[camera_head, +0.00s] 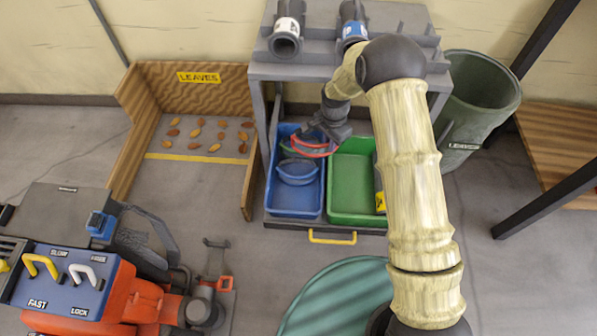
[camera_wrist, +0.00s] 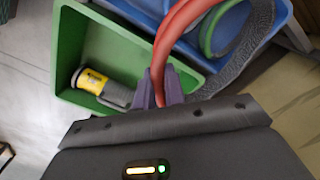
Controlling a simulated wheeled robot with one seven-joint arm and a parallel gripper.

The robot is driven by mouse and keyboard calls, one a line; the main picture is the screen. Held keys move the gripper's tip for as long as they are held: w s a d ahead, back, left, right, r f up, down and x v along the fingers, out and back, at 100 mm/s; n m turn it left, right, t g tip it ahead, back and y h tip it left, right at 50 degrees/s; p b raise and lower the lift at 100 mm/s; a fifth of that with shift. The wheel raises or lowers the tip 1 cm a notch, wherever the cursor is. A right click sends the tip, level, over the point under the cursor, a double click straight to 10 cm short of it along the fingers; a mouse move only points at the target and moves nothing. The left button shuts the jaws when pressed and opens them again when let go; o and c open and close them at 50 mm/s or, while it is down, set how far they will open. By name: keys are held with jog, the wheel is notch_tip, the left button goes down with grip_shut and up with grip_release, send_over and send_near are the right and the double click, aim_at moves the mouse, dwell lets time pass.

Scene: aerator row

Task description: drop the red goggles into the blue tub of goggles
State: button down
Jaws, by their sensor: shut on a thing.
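The red goggles (camera_head: 312,154) are held in my gripper (camera_head: 322,137), above the blue tub (camera_head: 295,213) near its side by the green tub. In the wrist view, the gripper's purple fingers (camera_wrist: 161,88) are shut on the red band of the goggles (camera_wrist: 173,38). The blue tub also shows behind them in the wrist view (camera_wrist: 286,22). Blue goggles (camera_head: 297,178) lie inside the blue tub. A green band (camera_wrist: 208,32) and a grey strap (camera_wrist: 240,65) show by the red goggles in the wrist view. The gripper partly hides the tub's far end.
The green tub (camera_head: 352,217) stands right beside the blue tub and holds a yellow and grey cylinder (camera_wrist: 97,85). A grey frame (camera_head: 346,73) stands over both tubs. A wooden leaves bin (camera_head: 248,180) is at left, a dark green barrel (camera_head: 480,95) at right.

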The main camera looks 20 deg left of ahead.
aim_at(315, 144)
jog(key=shift+m, duration=0.6)
jog(key=a, duration=0.1)
jog(key=a+f, duration=0.1)
jog(key=a, duration=0.1)
jog(key=s+a, duration=0.1)
jog(key=shift+a+f, duration=0.15)
jog(key=shift+f, duration=0.05)
notch_tip(315, 144, down, 6)
jog(key=b, duration=0.5)
jog(key=shift+b, duration=0.4)
jog(key=c, duration=1.4)
grip_release()
